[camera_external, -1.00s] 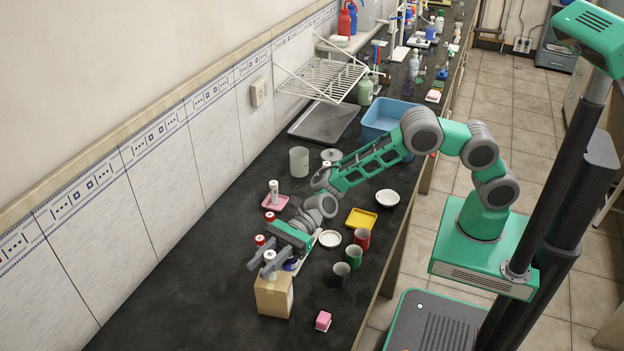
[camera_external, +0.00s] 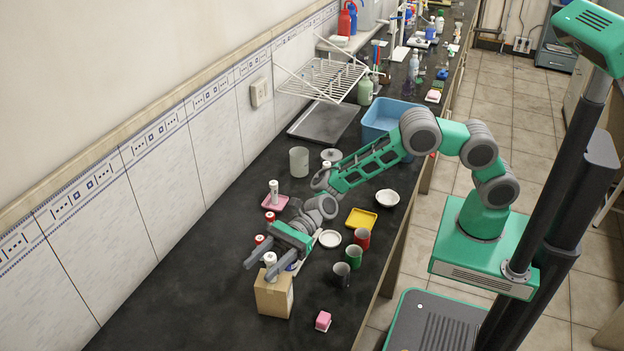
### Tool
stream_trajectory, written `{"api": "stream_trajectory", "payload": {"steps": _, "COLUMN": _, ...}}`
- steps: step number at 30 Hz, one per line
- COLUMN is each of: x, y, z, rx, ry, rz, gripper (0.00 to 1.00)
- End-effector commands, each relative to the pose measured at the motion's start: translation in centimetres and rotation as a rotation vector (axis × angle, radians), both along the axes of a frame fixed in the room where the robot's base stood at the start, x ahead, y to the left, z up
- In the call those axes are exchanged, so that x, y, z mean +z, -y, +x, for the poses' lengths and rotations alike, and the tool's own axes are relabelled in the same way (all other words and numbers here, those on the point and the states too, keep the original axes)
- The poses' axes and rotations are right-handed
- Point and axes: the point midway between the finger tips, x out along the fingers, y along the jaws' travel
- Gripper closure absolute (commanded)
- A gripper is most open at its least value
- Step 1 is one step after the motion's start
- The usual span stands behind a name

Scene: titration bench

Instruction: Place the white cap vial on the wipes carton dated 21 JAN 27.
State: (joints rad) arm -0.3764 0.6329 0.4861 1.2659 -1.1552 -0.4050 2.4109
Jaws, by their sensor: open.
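The white cap vial (camera_external: 270,259) stands upright at the top of a brown cardboard carton (camera_external: 273,298), near its back edge. The carton's date is not readable from here. My gripper (camera_external: 259,271) is open at the carton's top, with its fingers spread to either side of the vial. The near finger hides the vial's lower part, so I cannot see its contact with the carton clearly.
A pink block (camera_external: 323,320) lies right of the carton. Dark, green and red mugs stand along the right, with a white dish (camera_external: 330,239) and a yellow tray (camera_external: 361,219) behind. Red-capped vials stand behind my gripper. The front left counter is clear.

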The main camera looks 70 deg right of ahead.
Motion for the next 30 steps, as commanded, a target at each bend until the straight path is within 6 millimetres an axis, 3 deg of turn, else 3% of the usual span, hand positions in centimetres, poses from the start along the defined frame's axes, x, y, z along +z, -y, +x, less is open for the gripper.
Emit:
{"api": "stream_trajectory", "payload": {"steps": 12, "x": -0.3, "y": 9.5, "z": -1.7, "rx": -0.005, "ry": -0.003, "rz": 0.001, "gripper": 0.52}}
{"api": "stream_trajectory", "payload": {"steps": 16, "x": -0.2, "y": 11.2, "z": -2.1, "rx": -0.003, "ry": -0.002, "rz": -0.001, "gripper": 0.52}}
{"api": "stream_trajectory", "payload": {"steps": 21, "x": 0.0, "y": 11.8, "z": -2.3, "rx": -0.001, "ry": 0.029, "rz": -0.021, "gripper": 0.52}}
{"api": "stream_trajectory", "payload": {"steps": 23, "x": 0.2, "y": 12.1, "z": -2.4, "rx": 0.0, "ry": 0.122, "rz": -0.09, "gripper": 0.52}}
{"api": "stream_trajectory", "payload": {"steps": 26, "x": 0.0, "y": 14.2, "z": -2.5, "rx": 0.021, "ry": 0.431, "rz": -0.351, "gripper": 0.52}}
{"api": "stream_trajectory", "payload": {"steps": 29, "x": -0.7, "y": 19.7, "z": -3.2, "rx": 0.125, "ry": 0.828, "rz": -0.741, "gripper": 0.52}}
{"api": "stream_trajectory", "payload": {"steps": 30, "x": -0.9, "y": 22.8, "z": -3.8, "rx": 0.197, "ry": 0.966, "rz": -0.903, "gripper": 0.52}}
